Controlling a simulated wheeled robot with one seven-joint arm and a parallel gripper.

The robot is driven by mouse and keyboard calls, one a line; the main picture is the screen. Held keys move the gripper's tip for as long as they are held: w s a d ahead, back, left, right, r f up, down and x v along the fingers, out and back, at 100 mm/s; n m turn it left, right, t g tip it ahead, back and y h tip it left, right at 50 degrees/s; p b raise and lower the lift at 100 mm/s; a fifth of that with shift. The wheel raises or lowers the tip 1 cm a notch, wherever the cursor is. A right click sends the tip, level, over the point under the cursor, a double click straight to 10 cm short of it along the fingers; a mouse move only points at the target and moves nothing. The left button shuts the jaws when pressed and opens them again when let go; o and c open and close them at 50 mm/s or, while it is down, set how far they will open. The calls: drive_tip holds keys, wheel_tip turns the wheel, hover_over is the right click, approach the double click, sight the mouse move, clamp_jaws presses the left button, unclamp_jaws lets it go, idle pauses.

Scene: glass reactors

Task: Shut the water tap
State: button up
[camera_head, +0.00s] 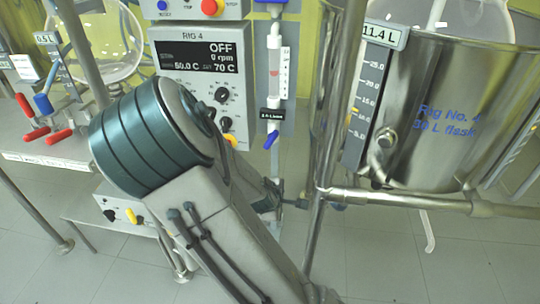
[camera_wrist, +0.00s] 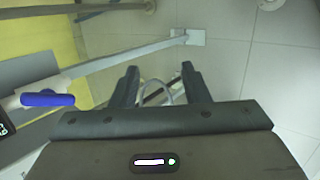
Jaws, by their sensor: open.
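A blue tap handle (camera_head: 270,139) sits at the foot of the clear flow meter (camera_head: 275,75) on the panel right of the Rig 4 control box; it looks like the water tap. The handle slants across the white pipe. In the wrist view a blue handle (camera_wrist: 47,99) on a white fitting lies left of my gripper, apart from it. My gripper (camera_wrist: 160,68) is open, with its two dark fingers spread and nothing gripped. A thin metal loop (camera_wrist: 168,92) shows between and beyond the fingers. In the head view my arm hides much of the gripper.
A steel vessel (camera_head: 435,110) marked Rig No. 4 stands at the right, with a metal post (camera_head: 335,110) and rail (camera_head: 400,198) before it. The Rig 4 control box (camera_head: 200,75) is behind my arm. Red-handled valves (camera_head: 58,136) are at the left.

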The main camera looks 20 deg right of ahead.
drive_tip(key=w+d+f+n+t+h+b, duration=0.2)
drive_tip(key=w+n+b, duration=0.1)
drive_tip(key=n+b, duration=0.1)
drive_tip(key=n+t+h+b, duration=0.2)
drive_tip(key=n+t+b, duration=0.4)
drive_tip(key=n+t, duration=0.25)
approach(270, 142)
drive_tip(key=shift+g, duration=0.45)
drive_tip(key=b+x, duration=0.1)
drive_tip(key=x, duration=0.2)
drive_tip(key=b+x, duration=0.1)
drive_tip(key=x, duration=0.2)
drive_tip(key=b+x, duration=0.1)
drive_tip(key=x, duration=0.2)
drive_tip(key=shift+w+d+r+b, duration=0.1)
drive_tip(key=shift+w+r+b, duration=0.2)
drive_tip(key=shift+b, duration=0.1)
drive_tip(key=shift+w+d+r, duration=0.1)
drive_tip(key=shift+w+d, duration=0.3)
drive_tip(key=shift+w, duration=0.2)
drive_tip(key=c, duration=0.9)
drive_tip(key=shift+o, duration=0.3)
drive_tip(key=shift+a, duration=0.15)
